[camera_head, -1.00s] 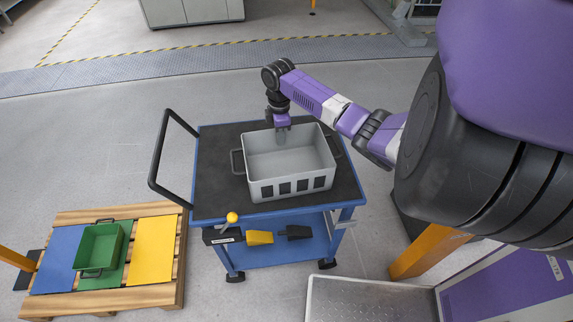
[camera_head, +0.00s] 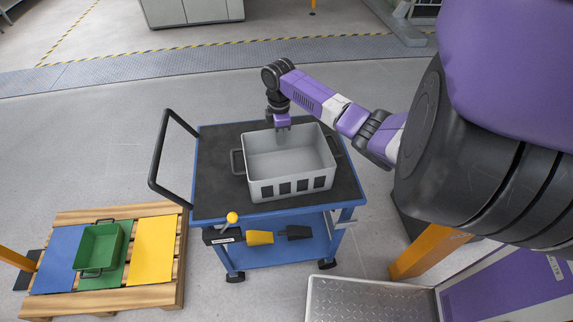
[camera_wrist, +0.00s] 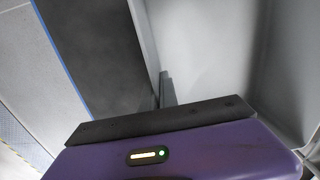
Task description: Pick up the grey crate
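The grey crate (camera_head: 290,186) stands upright and empty on the dark top of a blue cart. It has dark handles at its left and right ends and dark slots in its near wall. My gripper (camera_head: 282,128) points down at the middle of the crate's far wall. In the wrist view, the crate's wall (camera_wrist: 146,40) and pale inside (camera_wrist: 205,50) lie just past the gripper's palm. A narrow dark finger (camera_wrist: 164,88) shows by the rim. The other finger is hidden, so I cannot tell whether they are closed on the wall.
The blue cart (camera_head: 215,190) has a black push handle (camera_head: 158,160) at left and a lower shelf with small yellow and black items. A wooden pallet (camera_head: 180,262) with coloured panels and a green crate (camera_head: 97,250) is at lower left. Open floor lies beyond the cart.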

